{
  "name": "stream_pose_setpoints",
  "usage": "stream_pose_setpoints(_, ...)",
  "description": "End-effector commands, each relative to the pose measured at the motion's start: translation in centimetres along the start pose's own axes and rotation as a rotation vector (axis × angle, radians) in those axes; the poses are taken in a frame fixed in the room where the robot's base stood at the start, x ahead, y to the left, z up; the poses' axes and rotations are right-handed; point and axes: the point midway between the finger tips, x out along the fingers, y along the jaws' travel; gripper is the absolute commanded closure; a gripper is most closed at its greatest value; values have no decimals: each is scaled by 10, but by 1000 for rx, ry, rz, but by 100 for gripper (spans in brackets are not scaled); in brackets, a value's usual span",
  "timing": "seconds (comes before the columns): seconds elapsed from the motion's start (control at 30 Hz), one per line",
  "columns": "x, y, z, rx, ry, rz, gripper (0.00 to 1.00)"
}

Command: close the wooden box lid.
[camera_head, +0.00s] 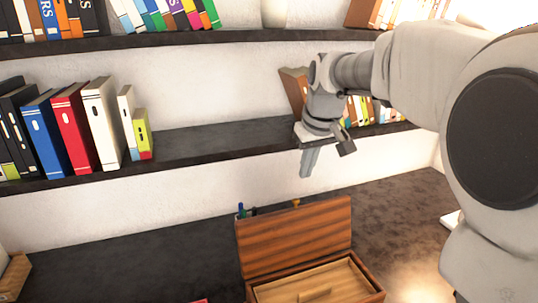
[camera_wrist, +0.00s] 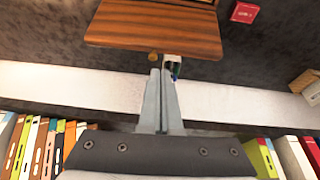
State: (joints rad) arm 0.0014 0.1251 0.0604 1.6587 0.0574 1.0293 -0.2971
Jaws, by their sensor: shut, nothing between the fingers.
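The wooden box (camera_head: 320,288) stands on the dark desk at the bottom of the head view. Its striped brown lid (camera_head: 295,238) is open and stands up at the back, leaning slightly. A lighter wooden interior shows in front of the lid. The lid also shows in the wrist view (camera_wrist: 155,33), at the top, past my fingertips. My gripper (camera_head: 306,172) is above and behind the lid in the head view, apart from it. In the wrist view its two fingers (camera_wrist: 162,75) are together, with nothing between them.
Pens in a holder (camera_head: 243,210) stand just behind the lid. A dark shelf (camera_head: 200,143) with books (camera_head: 70,130) runs along the wall behind my gripper. A red object (camera_wrist: 244,13) lies on the desk beside the box. The desk left of the box is mostly clear.

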Motion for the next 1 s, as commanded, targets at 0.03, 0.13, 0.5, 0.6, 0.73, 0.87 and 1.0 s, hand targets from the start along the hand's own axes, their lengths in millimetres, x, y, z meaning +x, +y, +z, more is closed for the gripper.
stream_pose_setpoints(0.03,7,3,-17,-15,-12,-12,100)
stream_pose_setpoints(0.13,24,8,-43,-48,-26,-33,100)
stream_pose_setpoints(0.5,71,15,-92,-120,-48,-82,100)
stream_pose_setpoints(0.6,76,15,-93,-123,-49,-84,100)
stream_pose_setpoints(0.73,91,13,-92,-123,-51,-85,100)
stream_pose_setpoints(0.87,116,11,-90,-123,-53,-85,100)
stream_pose_setpoints(1.0,146,9,-88,-123,-52,-84,100)
